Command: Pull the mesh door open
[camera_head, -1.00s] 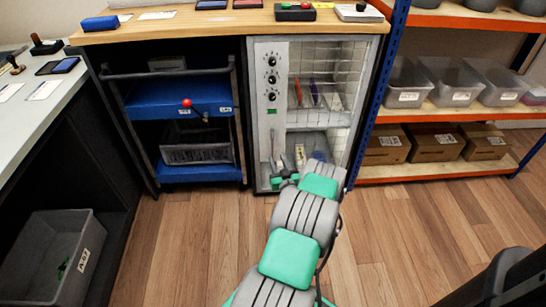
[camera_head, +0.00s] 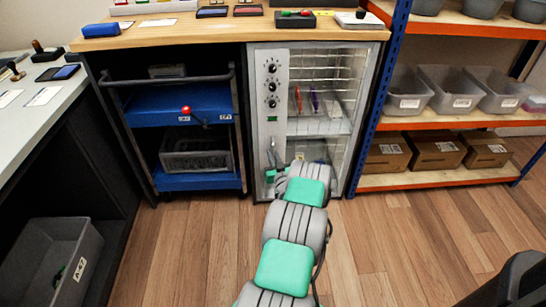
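The mesh door (camera_head: 335,75) is the wire-grid front of a pale grey cabinet under the wooden bench. It looks closed. A grey panel with several black knobs (camera_head: 271,85) runs down its left side, and an upright handle-like bar (camera_head: 270,152) shows low on that panel. My gripper (camera_head: 269,168) is small in view, at the lower left of the cabinet front, close to this bar. My wrist partly hides it, so I cannot tell whether it touches the bar or how its fingers stand. My arm covers the lower middle of the cabinet.
A blue trolley (camera_head: 190,105) with a crate stands left of the cabinet. An orange and blue shelf (camera_head: 440,118) with grey bins and cardboard boxes stands right. A grey bin (camera_head: 50,250) sits at lower left. The wooden floor (camera_head: 200,250) in front is clear.

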